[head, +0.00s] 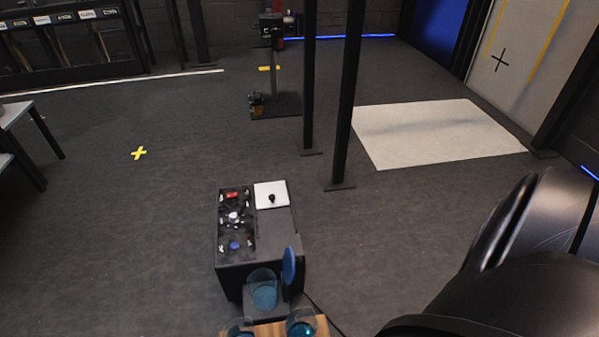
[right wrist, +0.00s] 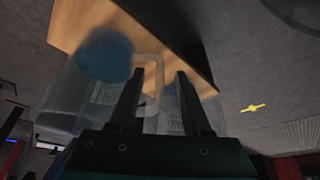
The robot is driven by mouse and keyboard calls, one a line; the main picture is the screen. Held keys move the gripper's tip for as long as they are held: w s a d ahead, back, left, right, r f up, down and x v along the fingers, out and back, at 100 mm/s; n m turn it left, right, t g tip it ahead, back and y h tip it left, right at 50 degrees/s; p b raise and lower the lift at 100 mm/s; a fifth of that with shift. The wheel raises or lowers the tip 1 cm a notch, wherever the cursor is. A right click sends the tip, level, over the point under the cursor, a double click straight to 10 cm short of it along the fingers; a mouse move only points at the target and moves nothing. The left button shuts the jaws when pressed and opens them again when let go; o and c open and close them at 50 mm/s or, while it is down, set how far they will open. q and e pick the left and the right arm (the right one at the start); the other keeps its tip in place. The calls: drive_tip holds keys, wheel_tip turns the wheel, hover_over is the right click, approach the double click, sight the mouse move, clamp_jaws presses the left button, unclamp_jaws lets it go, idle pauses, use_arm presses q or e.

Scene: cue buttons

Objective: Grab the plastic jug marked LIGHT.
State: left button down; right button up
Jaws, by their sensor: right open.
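In the right wrist view my right gripper (right wrist: 160,72) is open, its two fingers reaching toward the jugs. A clear plastic jug (right wrist: 72,98) with blue contents is at the left. Its handle shows around and between my fingers; I cannot tell contact. Its label is too blurred to read. A second clear jug (right wrist: 172,122) with a blurred label is partly hidden behind the fingers. In the head view, blue-filled clear containers (head: 301,325) and (head: 238,329) stand at the bottom edge on a wooden top (head: 270,330). My left gripper is not in view.
A dark console (head: 258,262) with buttons and a white panel (head: 271,195) stands beyond the wooden top. Another blue-filled clear container (head: 263,290) and a blue disc (head: 289,266) are at its near side. Dark posts (head: 348,100) stand farther back.

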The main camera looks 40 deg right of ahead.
clamp_jaws()
idle(1.4)
